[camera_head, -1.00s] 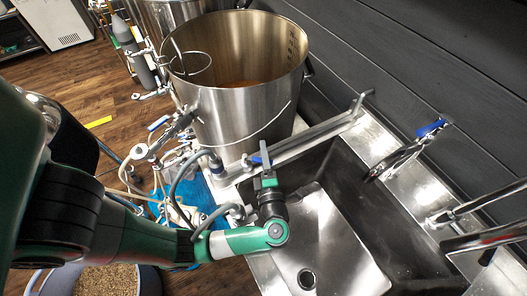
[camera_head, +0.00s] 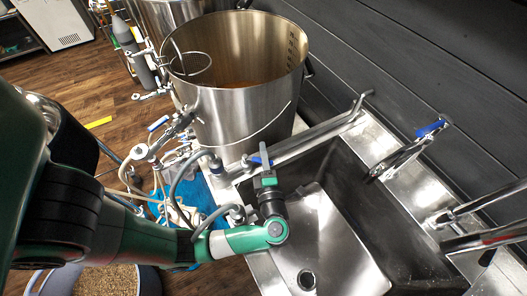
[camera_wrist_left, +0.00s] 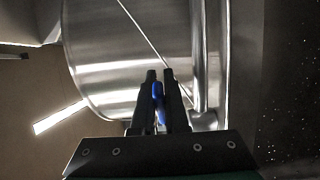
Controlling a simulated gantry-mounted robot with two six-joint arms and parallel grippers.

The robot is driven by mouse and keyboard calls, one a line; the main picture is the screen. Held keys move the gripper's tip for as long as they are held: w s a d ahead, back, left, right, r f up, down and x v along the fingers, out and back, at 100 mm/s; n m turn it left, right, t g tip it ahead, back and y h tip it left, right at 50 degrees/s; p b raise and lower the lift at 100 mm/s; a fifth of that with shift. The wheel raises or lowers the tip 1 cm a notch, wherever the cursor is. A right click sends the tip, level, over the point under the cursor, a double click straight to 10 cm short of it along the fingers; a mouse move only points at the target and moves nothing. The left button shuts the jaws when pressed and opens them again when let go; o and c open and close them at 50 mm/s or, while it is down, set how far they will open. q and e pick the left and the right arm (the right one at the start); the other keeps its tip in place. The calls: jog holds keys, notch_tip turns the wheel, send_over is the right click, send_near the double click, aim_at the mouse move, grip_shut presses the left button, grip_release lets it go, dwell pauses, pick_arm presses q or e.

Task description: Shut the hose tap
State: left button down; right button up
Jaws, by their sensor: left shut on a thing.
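The hose tap's blue handle (camera_head: 256,160) is at the sink's left rim, below the large steel pot. My left gripper (camera_head: 264,152) reaches over that rim from the near side, at the handle. In the left wrist view, the blue handle (camera_wrist_left: 158,98) lies between the two dark fingers of my left gripper (camera_wrist_left: 159,78), which are shut on it. The tap's body is mostly hidden by my gripper and wrist. My right gripper is in neither view.
A large steel pot (camera_head: 238,112) stands just beyond my left gripper. The sink (camera_head: 345,235) lies to the right, with a second blue-handled tap (camera_head: 432,128) and other pipes at its back edge. Hoses (camera_head: 180,180) crowd the left side. The sink basin is open.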

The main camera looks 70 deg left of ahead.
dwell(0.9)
pick_arm(q)
jog(key=shift+d+r+m+t+p, duration=0.25)
jog(key=shift+m+t+p, duration=0.25)
jog(key=shift+p, duration=0.4)
jog(key=shift+d+t+h, duration=0.1)
jog(key=shift+t+h, duration=0.2)
jog(key=shift+t, duration=0.2)
jog(key=shift+f+m, duration=0.25)
jog(key=shift+m, duration=0.05)
jog(key=c, duration=0.9)
grip_release()
jog(key=shift+d, duration=0.1)
jog(key=shift+c, duration=0.2)
jog(key=v, duration=1.1)
jog(key=shift+s+d+p, duration=0.2)
jog(key=shift+d+p, duration=0.05)
jog(key=shift+p, duration=0.05)
